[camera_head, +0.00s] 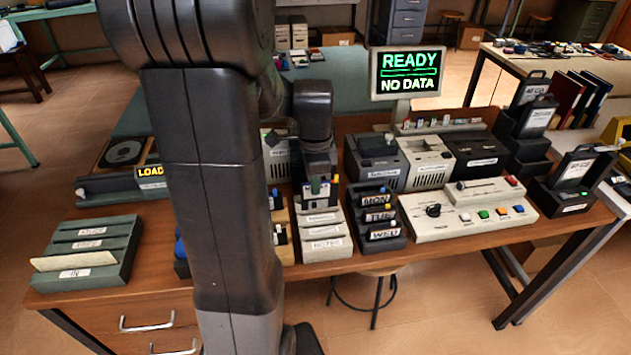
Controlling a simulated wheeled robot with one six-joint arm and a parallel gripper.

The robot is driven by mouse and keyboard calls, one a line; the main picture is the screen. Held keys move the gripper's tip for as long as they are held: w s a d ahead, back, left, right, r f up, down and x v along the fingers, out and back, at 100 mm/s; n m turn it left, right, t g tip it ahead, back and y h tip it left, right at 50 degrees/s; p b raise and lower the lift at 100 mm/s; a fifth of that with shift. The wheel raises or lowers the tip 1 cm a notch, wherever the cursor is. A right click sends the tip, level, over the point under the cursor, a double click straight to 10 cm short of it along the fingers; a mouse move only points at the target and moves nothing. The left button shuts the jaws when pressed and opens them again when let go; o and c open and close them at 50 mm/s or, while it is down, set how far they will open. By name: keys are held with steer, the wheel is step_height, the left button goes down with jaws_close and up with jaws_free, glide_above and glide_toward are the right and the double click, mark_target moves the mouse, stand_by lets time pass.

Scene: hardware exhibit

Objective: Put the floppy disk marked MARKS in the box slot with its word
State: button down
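My gripper (319,187) points down over the back of a white slotted box (326,246) at the middle of the bench. A small disk-like piece with green and white on it (316,188) shows between the fingertips. I cannot tell whether the fingers press on it or whether it stands in the box's back slot. The box has several stepped slots with labels on their fronts, too small to read surely. I cannot read the word MARKS on any disk. My arm hides part of the bench left of the box.
A dark box with MON, TUE and WED cards (381,233) stands close on the right, beside a cream control panel (465,212). A green slotted box (89,253) is at the left. A screen (405,73) reads READY, NO DATA. Printer-like units stand behind.

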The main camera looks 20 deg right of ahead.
mark_target(315, 209)
steer(key=shift+f, duration=0.65)
stand_by(1.3)
steer(key=shift+f+b, duration=1.5)
steer(key=shift+f, duration=0.4)
steer(key=c, duration=1.6)
jaws_free()
steer(key=shift+r, duration=0.15)
step_height(315, 209, up, 8)
steer(key=p, duration=0.6)
steer(key=shift+p, duration=0.35)
